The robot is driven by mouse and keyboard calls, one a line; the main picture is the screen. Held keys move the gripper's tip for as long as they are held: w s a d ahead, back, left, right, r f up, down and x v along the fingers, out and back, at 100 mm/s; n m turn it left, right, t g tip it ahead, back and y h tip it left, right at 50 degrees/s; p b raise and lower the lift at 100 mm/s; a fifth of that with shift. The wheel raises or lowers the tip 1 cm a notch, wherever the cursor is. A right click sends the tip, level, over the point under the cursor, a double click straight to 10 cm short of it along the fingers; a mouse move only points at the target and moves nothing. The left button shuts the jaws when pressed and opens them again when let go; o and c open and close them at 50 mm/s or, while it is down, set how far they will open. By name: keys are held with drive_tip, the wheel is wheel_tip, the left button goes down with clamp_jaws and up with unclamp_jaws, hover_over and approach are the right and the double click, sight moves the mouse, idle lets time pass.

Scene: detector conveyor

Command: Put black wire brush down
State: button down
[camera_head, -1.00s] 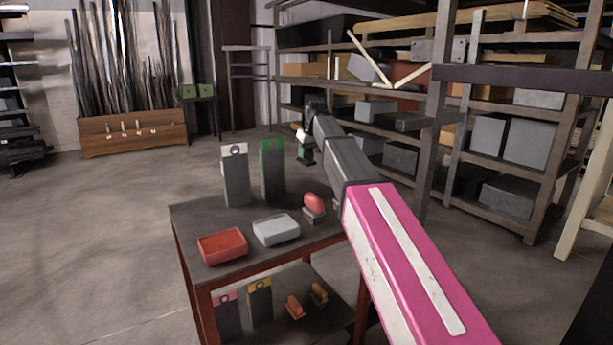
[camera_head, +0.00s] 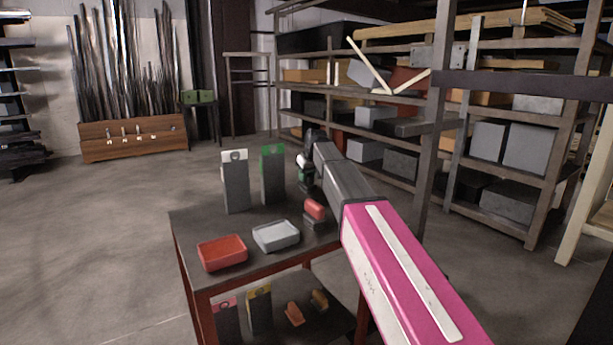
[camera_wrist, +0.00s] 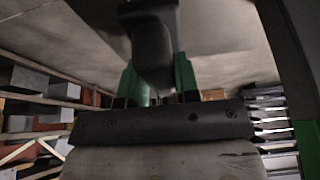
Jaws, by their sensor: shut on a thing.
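My gripper (camera_head: 306,177) is low over the far right part of the table, behind the red-topped brush. In the wrist view its green fingers (camera_wrist: 157,83) are shut on a dark, rounded piece, the black wire brush (camera_wrist: 152,45). The brush's lower part is hard to make out in the head view, so I cannot tell whether it touches the tabletop (camera_head: 200,225).
On the table stand a white-topped holder (camera_head: 235,182), a green-topped holder (camera_head: 272,175), a red tray (camera_head: 222,253), a grey tray (camera_head: 276,236) and a red-topped brush (camera_head: 314,211). A lower shelf holds more items. Racks (camera_head: 440,130) stand behind, at the right.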

drive_tip(key=shift+f, duration=0.1)
drive_tip(key=c, duration=0.8)
unclamp_jaws()
drive_tip(key=shift+f, duration=0.1)
drive_tip(key=shift+c, duration=0.2)
drive_tip(key=v, duration=1.1)
